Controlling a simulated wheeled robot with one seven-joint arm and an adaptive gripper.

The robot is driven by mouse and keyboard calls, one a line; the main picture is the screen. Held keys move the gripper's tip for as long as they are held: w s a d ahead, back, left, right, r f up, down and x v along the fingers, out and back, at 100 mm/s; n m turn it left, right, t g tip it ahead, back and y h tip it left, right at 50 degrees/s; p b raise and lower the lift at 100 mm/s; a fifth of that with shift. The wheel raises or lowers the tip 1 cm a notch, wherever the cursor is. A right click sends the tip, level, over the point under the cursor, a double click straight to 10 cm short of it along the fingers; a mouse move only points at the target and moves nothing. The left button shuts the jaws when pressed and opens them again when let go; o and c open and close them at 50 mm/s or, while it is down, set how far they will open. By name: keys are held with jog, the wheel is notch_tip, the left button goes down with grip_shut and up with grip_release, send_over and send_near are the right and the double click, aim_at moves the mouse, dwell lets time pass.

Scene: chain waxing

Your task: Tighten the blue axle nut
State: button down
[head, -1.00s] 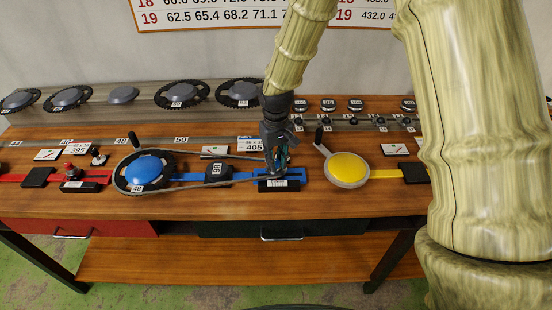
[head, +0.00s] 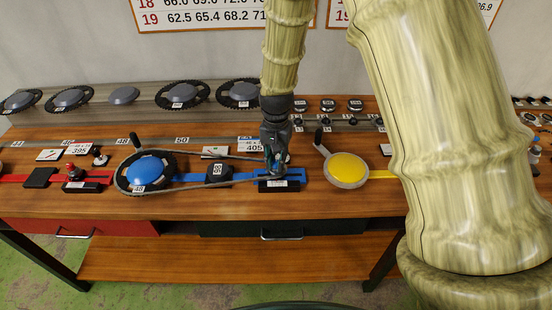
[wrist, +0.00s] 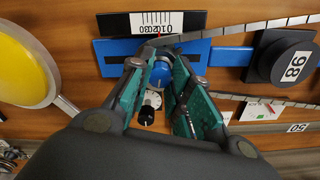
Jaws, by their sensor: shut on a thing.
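The blue axle nut (wrist: 161,76) shows in the wrist view as a round blue knob at the slotted blue rail (wrist: 220,56). My gripper (wrist: 158,68) has its green-padded fingers on both sides of the nut and is shut on it. In the head view my gripper (head: 277,165) points down at the right end of the blue rail (head: 246,176), and it hides the nut there. A scale (wrist: 154,22) with a red pointer lies beside the nut.
A black numbered block (head: 218,172) sits on the blue rail between chainring and gripper. A yellow disc with a crank (head: 346,169) stands close on the right. A red rail station (head: 76,180) is on the left. Chainrings (head: 182,94) line the back.

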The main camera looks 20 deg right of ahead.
aim_at(276, 162)
jog(key=shift+m, duration=0.3)
jog(key=c, duration=1.3)
grip_release()
notch_tip(276, 162, up, 12)
jog(key=shift+r, duration=0.1)
